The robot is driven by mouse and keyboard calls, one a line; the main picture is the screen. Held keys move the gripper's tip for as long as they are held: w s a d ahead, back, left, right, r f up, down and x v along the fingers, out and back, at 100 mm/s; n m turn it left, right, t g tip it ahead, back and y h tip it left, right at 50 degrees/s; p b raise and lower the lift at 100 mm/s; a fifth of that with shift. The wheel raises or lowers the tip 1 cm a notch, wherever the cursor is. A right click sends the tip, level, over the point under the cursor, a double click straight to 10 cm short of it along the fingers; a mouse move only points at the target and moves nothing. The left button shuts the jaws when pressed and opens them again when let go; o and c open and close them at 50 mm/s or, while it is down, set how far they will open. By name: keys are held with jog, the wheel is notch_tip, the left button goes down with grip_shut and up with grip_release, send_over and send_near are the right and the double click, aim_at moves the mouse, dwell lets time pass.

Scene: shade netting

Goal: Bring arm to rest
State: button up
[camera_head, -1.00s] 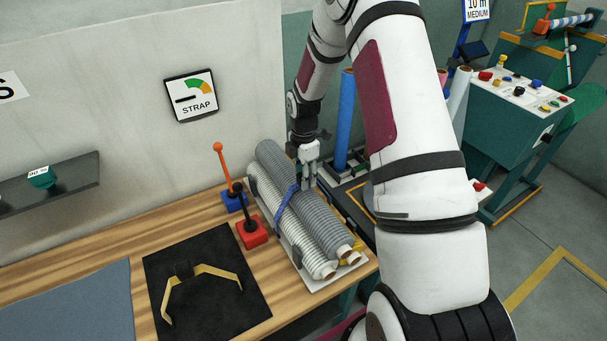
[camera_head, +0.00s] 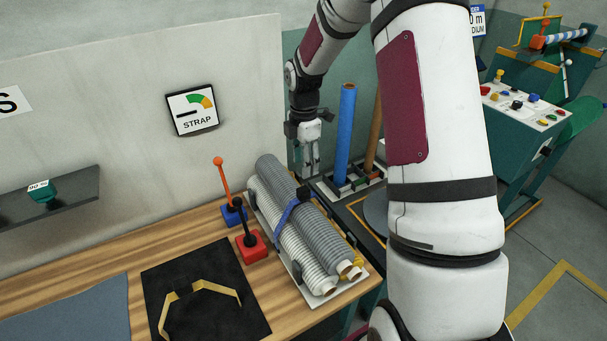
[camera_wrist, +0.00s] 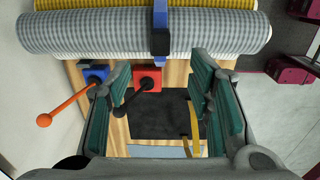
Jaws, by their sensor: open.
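My gripper (camera_head: 311,160) is open and empty, in the air behind the strapped rolls in the head view. In the wrist view its two green-padded fingers (camera_wrist: 160,105) stand wide apart with nothing between them. The grey netting rolls (camera_head: 318,233) lie side by side on a white tray (camera_head: 316,303) on the wooden bench, with a blue strap (camera_head: 287,211) around them and a dark buckle on top. The rolls also cross the top of the wrist view (camera_wrist: 90,32). My gripper is apart from them.
A lever with an orange handle on a blue base (camera_head: 233,213) and a black lever on a red base (camera_head: 251,245) stand left of the rolls. A black mat (camera_head: 215,315) holds a yellow strap piece. A blue roll (camera_head: 345,135) stands upright beside my gripper. A STRAP gauge (camera_head: 192,110) hangs on the wall.

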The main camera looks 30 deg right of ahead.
jog(key=s+a+r+m+t+h, duration=0.1)
jog(key=s+a+r+m, duration=0.35)
jog(key=r, duration=0.45)
jog(key=s+a+r+m+t, duration=0.1)
jog(key=s+a+r+m, duration=0.3)
jog(key=r, duration=0.5)
jog(key=s+a+r+m+t, duration=0.1)
jog(key=s+a+r+m, duration=0.1)
jog(key=s, duration=0.7)
jog(key=s+a+r+m+t+y+b, duration=0.1)
jog(key=s+a+r+m+t, duration=0.1)
jog(key=s+m, duration=0.5)
jog(key=shift+s+a+r+t+b, duration=0.3)
jog(key=shift+s+a+r, duration=0.1)
jog(key=shift+s+a, duration=0.5)
